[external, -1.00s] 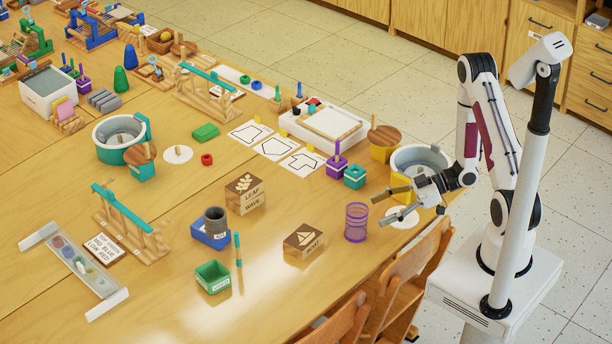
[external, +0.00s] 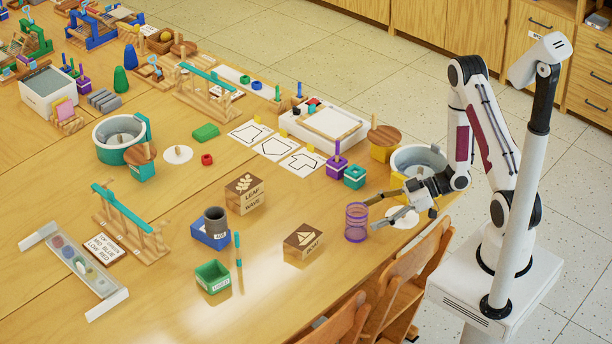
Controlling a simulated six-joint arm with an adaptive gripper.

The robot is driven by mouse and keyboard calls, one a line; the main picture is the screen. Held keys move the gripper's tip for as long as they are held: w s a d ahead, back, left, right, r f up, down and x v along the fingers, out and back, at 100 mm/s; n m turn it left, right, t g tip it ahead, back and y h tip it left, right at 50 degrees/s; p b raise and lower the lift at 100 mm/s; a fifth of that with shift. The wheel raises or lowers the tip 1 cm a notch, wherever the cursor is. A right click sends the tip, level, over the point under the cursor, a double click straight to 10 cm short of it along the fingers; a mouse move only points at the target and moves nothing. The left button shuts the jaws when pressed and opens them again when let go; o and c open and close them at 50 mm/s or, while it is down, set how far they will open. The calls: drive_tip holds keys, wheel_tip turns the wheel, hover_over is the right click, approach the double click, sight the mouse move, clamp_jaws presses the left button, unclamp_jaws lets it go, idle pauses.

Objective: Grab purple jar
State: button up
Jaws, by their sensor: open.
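The purple jar (external: 356,222) is an open mesh-like cylinder standing upright on the wooden table near its right edge. My gripper (external: 373,212) is open, low over the table just right of the jar, with its fingers pointing left toward it. One fingertip shows near the jar's upper right side and the other near its lower right side. I cannot tell whether either finger touches the jar. No other thing shows between the fingers.
Chairs (external: 410,268) line the front edge.

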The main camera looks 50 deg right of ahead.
sight(359, 220)
drive_tip(key=shift+a, duration=0.1)
drive_tip(key=shift+x, duration=2.5)
drive_tip(key=c, duration=1.2)
